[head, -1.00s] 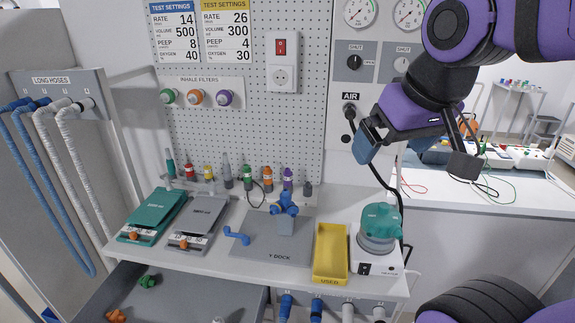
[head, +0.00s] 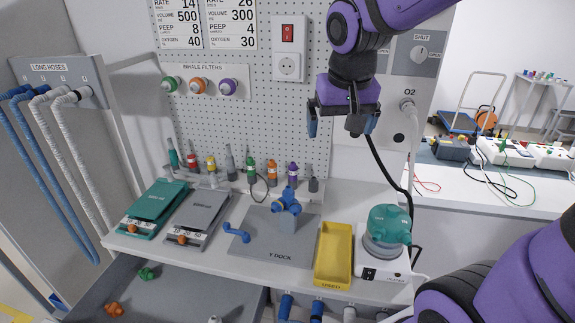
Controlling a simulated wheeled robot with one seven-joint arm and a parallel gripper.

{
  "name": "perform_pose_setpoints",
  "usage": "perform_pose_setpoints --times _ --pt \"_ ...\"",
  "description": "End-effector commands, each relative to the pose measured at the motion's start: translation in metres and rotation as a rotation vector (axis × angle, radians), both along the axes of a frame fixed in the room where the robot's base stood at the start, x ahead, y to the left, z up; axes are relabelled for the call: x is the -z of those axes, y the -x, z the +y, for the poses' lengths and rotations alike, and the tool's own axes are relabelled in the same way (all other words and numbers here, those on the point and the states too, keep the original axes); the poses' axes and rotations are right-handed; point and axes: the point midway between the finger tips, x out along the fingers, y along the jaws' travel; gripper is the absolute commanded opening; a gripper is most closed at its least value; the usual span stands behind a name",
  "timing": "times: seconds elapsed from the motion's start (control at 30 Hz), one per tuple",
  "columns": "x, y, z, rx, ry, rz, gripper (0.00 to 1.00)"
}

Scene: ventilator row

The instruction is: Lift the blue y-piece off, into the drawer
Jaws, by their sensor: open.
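The blue y-piece (head: 287,202) sits on top of a grey block on the grey Y DOCK plate (head: 262,247), in the middle of the bench. My gripper (head: 341,131) is open and empty, pointing down, above and to the right of the y-piece and well apart from it. The open drawer (head: 190,294) is below the bench's front edge at the lower left. It holds a green piece (head: 147,273) and an orange piece (head: 114,309), and its near part is cut off by the picture's edge.
A blue elbow piece (head: 237,232) lies on the plate's left. The yellow USED tray (head: 334,256) and a white device with a teal top (head: 387,228) stand to the right. Two flat devices (head: 153,205) stand left.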

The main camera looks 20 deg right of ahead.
Motion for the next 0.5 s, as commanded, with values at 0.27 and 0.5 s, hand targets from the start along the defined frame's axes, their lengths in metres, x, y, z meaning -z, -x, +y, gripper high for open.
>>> perform_pose_setpoints --times 0.27,0.5 --pt "0.045 -0.058 0.011 0.103 -0.024 0.082 1.0" --pt "0.092 -0.1 0.023 0.191 -0.058 0.147 1.0"
